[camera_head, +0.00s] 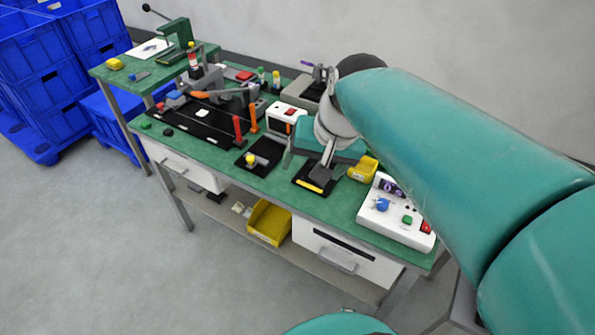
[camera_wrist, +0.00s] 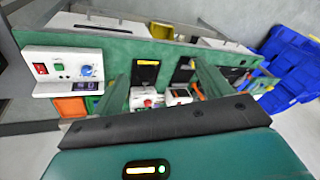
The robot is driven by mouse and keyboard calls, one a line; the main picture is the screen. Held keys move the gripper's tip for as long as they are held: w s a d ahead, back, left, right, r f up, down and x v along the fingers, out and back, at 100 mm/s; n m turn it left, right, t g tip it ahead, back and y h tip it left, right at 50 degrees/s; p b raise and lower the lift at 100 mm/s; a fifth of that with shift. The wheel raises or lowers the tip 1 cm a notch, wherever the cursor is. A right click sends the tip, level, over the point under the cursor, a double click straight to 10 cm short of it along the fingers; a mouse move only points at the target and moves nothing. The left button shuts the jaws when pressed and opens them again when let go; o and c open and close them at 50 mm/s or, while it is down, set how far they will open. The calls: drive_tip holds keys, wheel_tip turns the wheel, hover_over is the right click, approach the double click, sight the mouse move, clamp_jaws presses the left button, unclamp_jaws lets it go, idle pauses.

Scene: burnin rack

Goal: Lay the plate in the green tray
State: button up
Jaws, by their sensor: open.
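My gripper (camera_head: 305,168) is open over the front right half of the green bench, its fingers pointing down, and I see nothing between them. Below it a flat black piece with a yellow strip (camera_head: 308,186) lies on the bench; it also shows in the wrist view (camera_wrist: 145,76). I cannot tell whether this is the plate. A green, tray-like square (camera_wrist: 92,104) shows in the wrist view beside an orange one (camera_wrist: 71,107), near the white control box. It is partly cut off by my wrist, and my arm hides that area in the head view.
The white control box (camera_head: 396,218) stands at the bench's right end, with a yellow bin (camera_head: 363,169) beside it. Blue crates (camera_head: 45,95) are stacked far left.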

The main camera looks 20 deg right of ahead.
drive_tip(key=s+a+f+n+t+h, duration=0.1)
drive_tip(key=s+a+n, duration=0.2)
drive_tip(key=s, duration=0.3)
drive_tip(key=shift+n+t, duration=0.4)
drive_tip(key=shift+n, duration=0.5)
drive_tip(key=shift+s+a+f, duration=0.1)
